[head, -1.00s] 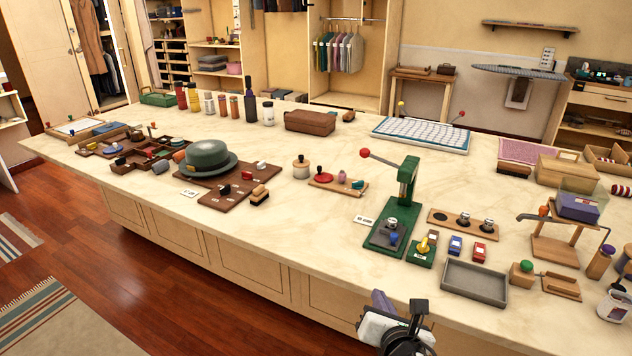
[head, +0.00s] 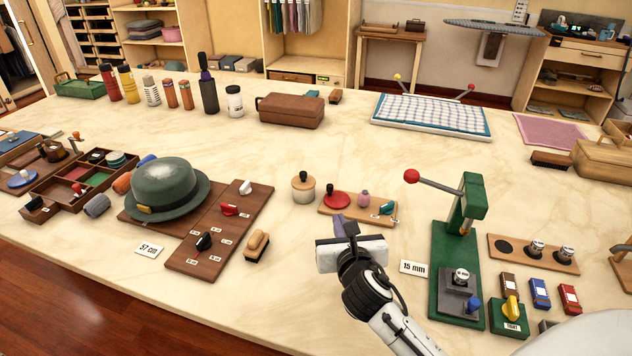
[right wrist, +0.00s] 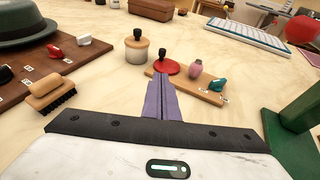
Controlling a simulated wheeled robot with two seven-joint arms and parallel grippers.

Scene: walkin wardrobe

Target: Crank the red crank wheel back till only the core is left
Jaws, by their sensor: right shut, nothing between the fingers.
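The red crank wheel (head: 337,201) is a flat red disc on a small wooden board (head: 358,210), behind my right gripper. In the right wrist view the red wheel (right wrist: 168,67) carries a dark upright knob (right wrist: 163,55). A pink rounded piece (head: 364,198) and a teal piece (head: 387,208) are on the same board, to the right of the wheel. My right gripper (head: 339,222) is shut and empty, just in front of the board. Its purple fingers (right wrist: 163,90) point at the wheel and partly hide its near edge. I cannot tell whether they touch it. My left gripper is out of view.
A lidded pot (head: 303,187) stands just left of the board. A brush (head: 257,246) and a green hat (head: 166,188) are farther left. A green press (head: 460,250) with a red-knobbed lever stands right of my arm. The tabletop behind the board is clear.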

